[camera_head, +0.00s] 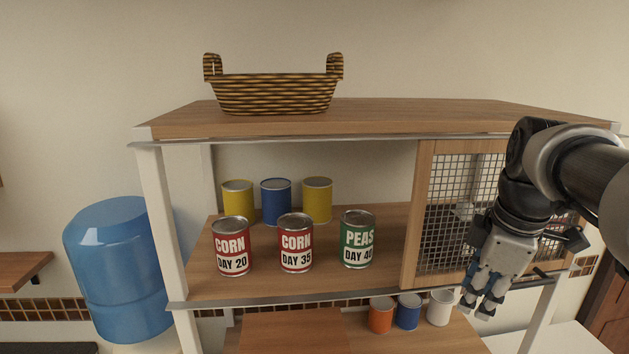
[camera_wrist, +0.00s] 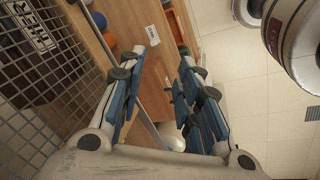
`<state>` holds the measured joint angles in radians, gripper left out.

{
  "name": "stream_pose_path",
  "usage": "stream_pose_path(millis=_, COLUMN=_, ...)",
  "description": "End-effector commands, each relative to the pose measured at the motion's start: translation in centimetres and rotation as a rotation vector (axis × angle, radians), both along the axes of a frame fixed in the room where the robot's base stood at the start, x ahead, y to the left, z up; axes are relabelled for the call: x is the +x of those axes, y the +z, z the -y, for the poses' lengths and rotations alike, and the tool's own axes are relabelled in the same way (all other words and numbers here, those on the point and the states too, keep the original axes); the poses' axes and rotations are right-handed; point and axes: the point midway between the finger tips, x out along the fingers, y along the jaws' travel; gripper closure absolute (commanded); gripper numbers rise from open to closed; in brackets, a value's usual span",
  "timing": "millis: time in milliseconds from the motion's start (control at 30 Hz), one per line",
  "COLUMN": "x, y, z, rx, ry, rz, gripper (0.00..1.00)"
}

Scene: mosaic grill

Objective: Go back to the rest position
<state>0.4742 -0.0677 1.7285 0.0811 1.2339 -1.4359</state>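My gripper (camera_head: 478,304) hangs at the right in the head view, fingers pointing down, in front of the lower part of the mesh-fronted cabinet door (camera_head: 409,215). In the wrist view my gripper (camera_wrist: 168,52) shows its two blue-padded fingers apart with nothing held between them. My dark and grey arm reaches in from the right edge of the head view and covers part of the mesh. The wooden shelf unit (camera_head: 385,290) stands in front of me.
A red corn can (camera_head: 232,246), another corn can (camera_head: 296,243) and a green peas can (camera_head: 357,239) stand on the middle shelf. Plain cans (camera_head: 276,202) stand behind and smaller ones (camera_head: 408,312) below. A basket (camera_head: 275,95) sits on top. A blue water jug (camera_head: 120,270) stands left.

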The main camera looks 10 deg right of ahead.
Motion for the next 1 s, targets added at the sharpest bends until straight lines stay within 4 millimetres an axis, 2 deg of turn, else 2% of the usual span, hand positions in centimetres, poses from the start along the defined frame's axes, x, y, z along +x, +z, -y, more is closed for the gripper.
stream_pose_path(millis=33, x=-1.3, y=-3.2, z=-2.7, rx=0.017, ry=-0.073, rz=0.02, gripper=0.69)
stream_pose_path(millis=167, x=-4.8, y=-9.0, z=-8.0, rx=0.087, ry=-0.306, rz=0.066, gripper=0.69)
stream_pose_path(millis=200, x=-6.0, y=-11.0, z=-9.4, rx=0.11, ry=-0.374, rz=0.082, gripper=0.69)
stream_pose_path(millis=300, x=-9.2, y=-16.2, z=-12.3, rx=0.173, ry=-0.532, rz=0.115, gripper=0.69)
stream_pose_path(millis=400, x=-11.9, y=-20.9, z=-14.4, rx=0.239, ry=-0.671, rz=0.139, gripper=0.69)
stream_pose_path(millis=500, x=-13.9, y=-24.5, z=-15.6, rx=0.291, ry=-0.778, rz=0.154, gripper=0.69)
stream_pose_path(millis=600, x=-15.1, y=-26.7, z=-16.3, rx=0.327, ry=-0.845, rz=0.163, gripper=0.69)
stream_pose_path(millis=667, x=-15.5, y=-27.3, z=-16.5, rx=0.339, ry=-0.87, rz=0.166, gripper=0.69)
stream_pose_path(millis=1000, x=-15.7, y=-27.4, z=-16.5, rx=0.347, ry=-0.889, rz=0.165, gripper=0.69)
